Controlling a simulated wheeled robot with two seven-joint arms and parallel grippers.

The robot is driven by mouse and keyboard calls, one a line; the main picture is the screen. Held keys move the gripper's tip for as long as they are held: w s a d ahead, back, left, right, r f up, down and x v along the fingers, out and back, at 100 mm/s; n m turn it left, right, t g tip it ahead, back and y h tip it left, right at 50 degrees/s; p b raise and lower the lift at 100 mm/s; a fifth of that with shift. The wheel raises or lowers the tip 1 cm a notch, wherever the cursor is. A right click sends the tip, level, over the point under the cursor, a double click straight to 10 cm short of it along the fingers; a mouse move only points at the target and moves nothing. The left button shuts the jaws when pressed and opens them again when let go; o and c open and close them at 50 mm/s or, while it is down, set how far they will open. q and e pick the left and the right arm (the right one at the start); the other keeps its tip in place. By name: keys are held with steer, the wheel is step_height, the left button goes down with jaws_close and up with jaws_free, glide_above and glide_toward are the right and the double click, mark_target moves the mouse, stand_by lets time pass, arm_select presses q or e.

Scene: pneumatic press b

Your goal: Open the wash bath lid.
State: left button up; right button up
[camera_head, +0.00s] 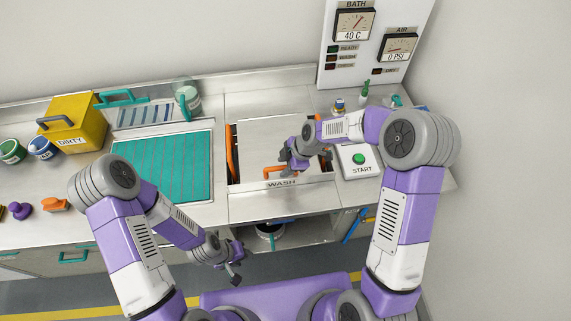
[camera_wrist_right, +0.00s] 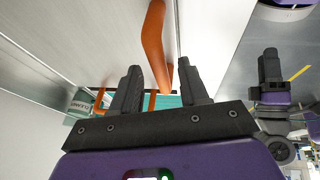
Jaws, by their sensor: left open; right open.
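The wash bath lid (camera_head: 262,133) is a steel panel set in the counter, behind the WASH label (camera_head: 281,183). A dark gap shows along its left side, and I cannot tell how far it is raised. An orange handle (camera_head: 283,181) shows at its front edge, partly hidden. My right gripper (camera_head: 288,165) is open above the front of the lid. In the right wrist view, an orange bar (camera_wrist_right: 156,45) lies ahead of and between its open fingers (camera_wrist_right: 165,88); contact is unclear. My left gripper (camera_head: 234,270) is open and empty, low in front of the counter.
A teal mat (camera_head: 165,170) and yellow DIRTY box (camera_head: 75,122) are left of the bath. The START button box (camera_head: 359,160) stands close to its right. A gauge panel (camera_head: 365,45) rises behind. An open shelf with a dark pot (camera_head: 270,230) is below.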

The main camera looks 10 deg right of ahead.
jaws_close()
steer(key=shift+r, duration=0.15)
steer(key=w+r+g+p, duration=0.2)
steer(key=w+r+p, duration=0.7)
steer(key=r, duration=0.5)
steer(key=shift+r+m+g+p, duration=0.15)
steer(key=shift+m+g+p, duration=0.15)
steer(key=shift+p, duration=0.35)
steer(key=shift+d, duration=0.1)
